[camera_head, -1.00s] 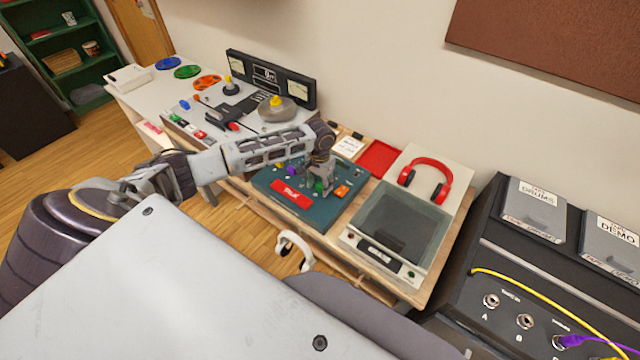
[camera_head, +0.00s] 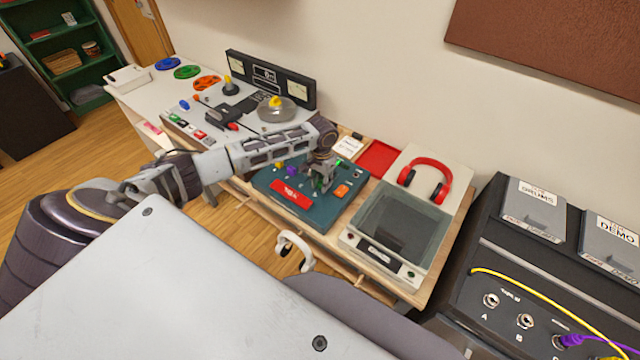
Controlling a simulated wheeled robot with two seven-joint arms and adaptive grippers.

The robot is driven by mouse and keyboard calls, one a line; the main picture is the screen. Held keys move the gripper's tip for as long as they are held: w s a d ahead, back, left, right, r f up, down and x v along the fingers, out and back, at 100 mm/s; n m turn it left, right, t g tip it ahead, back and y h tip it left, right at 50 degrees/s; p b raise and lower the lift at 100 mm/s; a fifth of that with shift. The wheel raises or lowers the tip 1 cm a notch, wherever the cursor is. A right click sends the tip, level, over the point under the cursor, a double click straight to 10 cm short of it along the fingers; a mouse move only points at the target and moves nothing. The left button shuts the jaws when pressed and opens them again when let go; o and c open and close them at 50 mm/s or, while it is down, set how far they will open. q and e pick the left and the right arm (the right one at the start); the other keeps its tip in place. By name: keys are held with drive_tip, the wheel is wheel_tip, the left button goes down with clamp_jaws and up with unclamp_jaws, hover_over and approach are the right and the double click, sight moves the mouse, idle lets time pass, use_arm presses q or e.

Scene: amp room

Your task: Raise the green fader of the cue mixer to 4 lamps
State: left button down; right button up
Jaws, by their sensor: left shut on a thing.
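The cue mixer (camera_head: 322,217) is a teal box with a red label plate, on the wooden bench in the middle of the view. My left gripper (camera_head: 318,186) reaches down onto it from above and is shut on the green fader, whose cap is mostly hidden by the fingers. A purple fader cap (camera_head: 278,168) and a yellow one stand to its left; an orange cap (camera_head: 341,190) is to its right. A small green light (camera_head: 339,161) shows near the mixer's far edge; the lamp row is mostly hidden by my arm. My right gripper is out of view.
A grey turntable-like box (camera_head: 395,225) with a dark lid stands right of the mixer. Red headphones (camera_head: 440,165) and a red tray (camera_head: 379,157) lie behind. White headphones (camera_head: 291,242) hang at the bench's front.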

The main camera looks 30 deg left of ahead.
use_arm(q)
drive_tip(key=shift+w+d+b, duration=0.2)
drive_tip(key=shift+w+b, duration=0.25)
drive_tip(key=shift+w, duration=2.95)
drive_tip(key=c, duration=1.2)
unclamp_jaws()
drive_tip(key=shift+o, duration=0.2)
drive_tip(key=shift+r, duration=0.15)
wheel_tip(320, 180, up, 12)
drive_tip(key=shift+s+f, duration=0.15)
drive_tip(key=shift+f, duration=0.1)
